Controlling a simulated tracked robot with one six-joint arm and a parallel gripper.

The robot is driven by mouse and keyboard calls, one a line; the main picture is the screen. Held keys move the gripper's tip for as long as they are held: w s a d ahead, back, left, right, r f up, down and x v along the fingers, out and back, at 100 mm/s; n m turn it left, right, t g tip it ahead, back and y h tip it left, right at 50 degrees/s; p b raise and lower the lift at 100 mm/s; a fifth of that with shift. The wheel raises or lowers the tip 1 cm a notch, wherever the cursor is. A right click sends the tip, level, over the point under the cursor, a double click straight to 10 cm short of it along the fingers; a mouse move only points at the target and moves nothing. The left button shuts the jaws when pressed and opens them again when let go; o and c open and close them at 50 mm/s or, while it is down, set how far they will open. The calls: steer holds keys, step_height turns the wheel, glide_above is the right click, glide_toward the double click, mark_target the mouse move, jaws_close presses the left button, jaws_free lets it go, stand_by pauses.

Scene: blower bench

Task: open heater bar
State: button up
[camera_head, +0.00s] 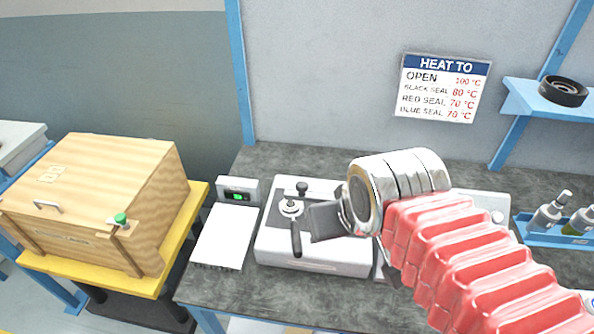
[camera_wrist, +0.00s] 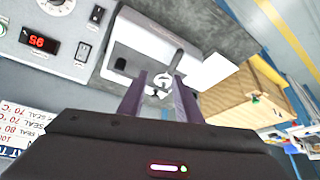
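A white heater unit (camera_head: 315,257) stands on the grey bench. On its top are a round silver fitting (camera_head: 290,207), a black knob (camera_head: 302,188) and a black bar handle (camera_head: 296,240) pointing toward the front. I cannot tell which part is the heater bar. My gripper (camera_head: 318,221) is just right of the handle, above the unit. In the wrist view my gripper (camera_wrist: 159,78) has its two fingers apart, with nothing held. The silver fitting (camera_wrist: 160,93) shows between the fingers, and the dark handle (camera_wrist: 178,57) shows near the right fingertip. My arm hides the unit's right side.
A white panel with a red display (camera_wrist: 39,41) reading 95 is beside the unit. A white sheet (camera_head: 225,236) and small green-lit box (camera_head: 238,191) lie left. A wooden box (camera_head: 100,195) stands further left. A bottle tray (camera_head: 555,234) is right. A heat sign (camera_head: 443,88) hangs behind.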

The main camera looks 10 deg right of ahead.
steer(key=shift+o, duration=0.4)
steer(key=shift+o, duration=1.4)
steer(key=shift+w+r, duration=0.2)
step_height(320, 180, up, 6)
steer(key=n+g, duration=0.6)
steer(key=n, duration=0.7)
glide_above(302, 184)
steer(key=shift+f, duration=0.1)
step_height(302, 184, down, 14)
steer(key=shift+r, duration=0.1)
